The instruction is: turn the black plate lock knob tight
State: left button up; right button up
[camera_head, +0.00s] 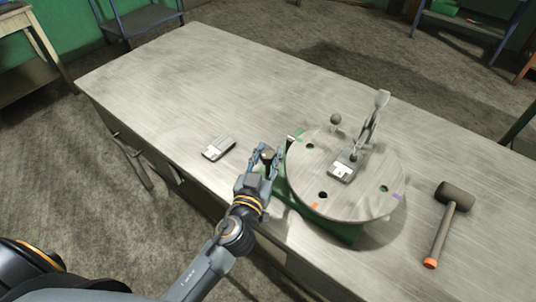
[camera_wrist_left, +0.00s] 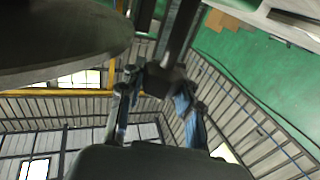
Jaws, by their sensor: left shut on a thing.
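A black knob (camera_head: 268,155) sits beside the left edge of the round grey plate (camera_head: 345,200), which lies on a green base (camera_head: 338,230). My left gripper (camera_head: 267,158) reaches it from the front left, its fingers on either side of the knob. In the left wrist view the fingers (camera_wrist_left: 157,92) are shut on the dark knob (camera_wrist_left: 160,78), and a dark shaft runs up from it. The round plate fills the upper left there (camera_wrist_left: 60,40). How far the knob is turned cannot be told. My right gripper is not in view.
A toggle clamp (camera_head: 370,125) stands at the plate's far side, holding a small metal piece (camera_head: 342,170). A similar piece (camera_head: 218,148) lies on the bench (camera_head: 210,85) to the left. A mallet (camera_head: 450,215) lies to the right. The bench's far left is clear.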

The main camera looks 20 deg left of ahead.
pick_arm(q)
jog(key=m+h+p, duration=0.1)
jog(key=m+h, duration=0.1)
jog(key=h, duration=0.1)
jog(key=m+g+h+p, duration=0.1)
jog(key=m+h+p, duration=0.1)
jog(key=h, duration=0.2)
jog(key=shift+a+r+m, duration=0.1)
jog(key=shift+r+m, duration=0.1)
jog(key=shift+m, duration=0.2)
jog(key=m+g+h, duration=0.1)
jog(key=h, duration=0.1)
jog(key=m+g+h+p, duration=0.1)
jog(key=shift+w+f+m+g+h, duration=0.1)
jog(key=shift+m+g+h, duration=0.2)
jog(key=shift+h, duration=0.1)
jog(key=m+g+h, duration=0.2)
jog(key=shift+f+m+g+h+b, duration=0.1)
jog(key=shift+m+g+h+b, duration=0.2)
jog(key=shift+h, duration=0.1)
jog(key=shift+m+g+h+b, duration=0.8)
jog(key=shift+m+g+h, duration=0.55)
jog(key=shift+g, duration=0.65)
jog(key=shift+m, duration=0.25)
jog(key=o, duration=1.2)
jog(key=shift+c, duration=0.2)
